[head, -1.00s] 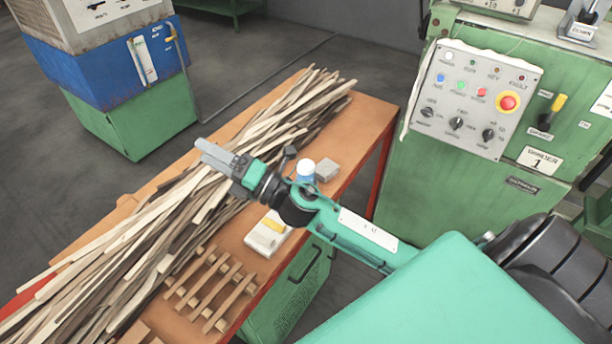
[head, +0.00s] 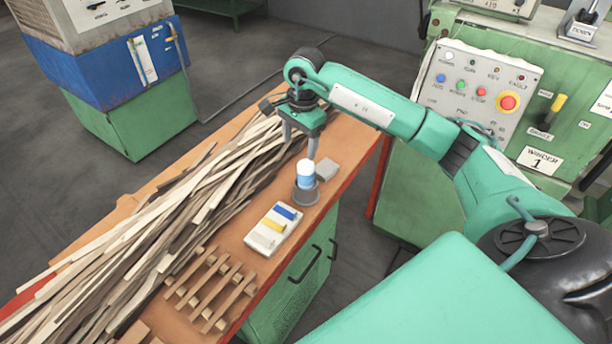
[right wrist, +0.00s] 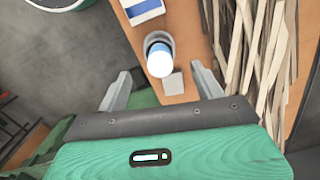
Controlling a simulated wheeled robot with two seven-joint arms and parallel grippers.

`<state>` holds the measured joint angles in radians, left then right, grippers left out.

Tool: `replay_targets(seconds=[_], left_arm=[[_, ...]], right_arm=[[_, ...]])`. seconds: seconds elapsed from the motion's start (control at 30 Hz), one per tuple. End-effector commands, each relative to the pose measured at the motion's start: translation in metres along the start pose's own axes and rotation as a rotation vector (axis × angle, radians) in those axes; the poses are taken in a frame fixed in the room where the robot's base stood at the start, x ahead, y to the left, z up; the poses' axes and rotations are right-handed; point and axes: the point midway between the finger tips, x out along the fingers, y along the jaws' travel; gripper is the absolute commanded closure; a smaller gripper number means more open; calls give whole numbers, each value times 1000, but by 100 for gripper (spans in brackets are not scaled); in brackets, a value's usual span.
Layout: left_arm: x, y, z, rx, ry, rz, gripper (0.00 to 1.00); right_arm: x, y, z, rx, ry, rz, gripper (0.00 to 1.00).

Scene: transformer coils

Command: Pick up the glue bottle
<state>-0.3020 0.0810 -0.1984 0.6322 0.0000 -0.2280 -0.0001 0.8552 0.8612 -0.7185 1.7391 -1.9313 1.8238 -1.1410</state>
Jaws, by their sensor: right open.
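The glue bottle (head: 305,176), blue with a white top, stands upright in a round grey holder (head: 306,195) near the workbench's right edge. In the right wrist view the bottle (right wrist: 160,58) shows from above, its white top facing the camera. My right gripper (head: 300,147) is open and empty, fingers pointing down, above and just behind the bottle in the head view. In the right wrist view its fingers (right wrist: 161,70) are spread wide, with the bottle in line with the gap between them. Whether they reach the bottle's height is unclear. My left gripper is not in view.
A small grey block (head: 326,169) lies right beside the bottle. A white box with blue and yellow items (head: 272,229) lies in front. Piled wooden strips (head: 170,220) cover the bench's left side. A wooden rack (head: 210,288) and green control cabinet (head: 520,160) stand nearby.

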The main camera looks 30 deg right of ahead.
Motion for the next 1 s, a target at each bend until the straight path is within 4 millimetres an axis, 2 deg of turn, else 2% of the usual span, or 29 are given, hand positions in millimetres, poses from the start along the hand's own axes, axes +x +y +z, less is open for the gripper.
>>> replay_targets(seconds=[0.07,0.17,0.5,0.83,1.0], left_arm=[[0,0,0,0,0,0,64],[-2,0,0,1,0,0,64],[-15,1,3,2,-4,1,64],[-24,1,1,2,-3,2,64],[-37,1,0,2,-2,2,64]], right_arm=[[-6,3,-14,5,48,21,32],[-3,5,-21,6,72,37,32],[58,8,-25,6,71,40,32],[85,7,-26,6,69,38,32],[110,6,-28,7,68,39,32]])
